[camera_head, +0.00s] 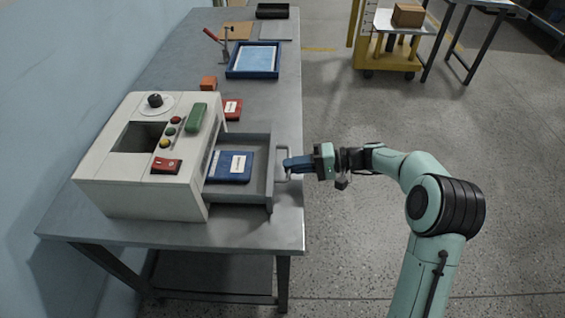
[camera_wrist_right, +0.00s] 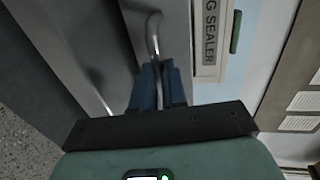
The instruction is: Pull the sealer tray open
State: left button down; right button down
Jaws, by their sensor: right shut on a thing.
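The white sealer (camera_head: 140,195) stands on the grey workbench at the left in the head view. Its grey tray (camera_head: 262,165) is slid out from the right side, with a gap between the tray front and the body. A blue pack with a white label (camera_head: 230,167) lies in the tray. My right gripper (camera_head: 287,166) is at the tray front with its blue fingers shut on the tray's handle (camera_head: 283,178). The handle also shows between the fingers in the right wrist view (camera_wrist_right: 153,35). My left gripper is not in view.
The workbench (camera_head: 180,68) holds an orange block (camera_head: 208,83), a red pack (camera_head: 232,108) and a blue-rimmed tray (camera_head: 253,60) behind the sealer. A yellow cart (camera_head: 385,50) with a box stands at the back. The floor right of the bench is clear around my right arm.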

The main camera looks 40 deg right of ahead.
jog(key=shift+f+v, duration=0.2)
jog(key=shift+v, duration=0.8)
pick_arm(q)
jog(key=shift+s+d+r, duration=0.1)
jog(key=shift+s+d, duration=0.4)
pick_arm(e)
jog(key=c, duration=1.2)
grip_release()
jog(key=shift+o, duration=0.2)
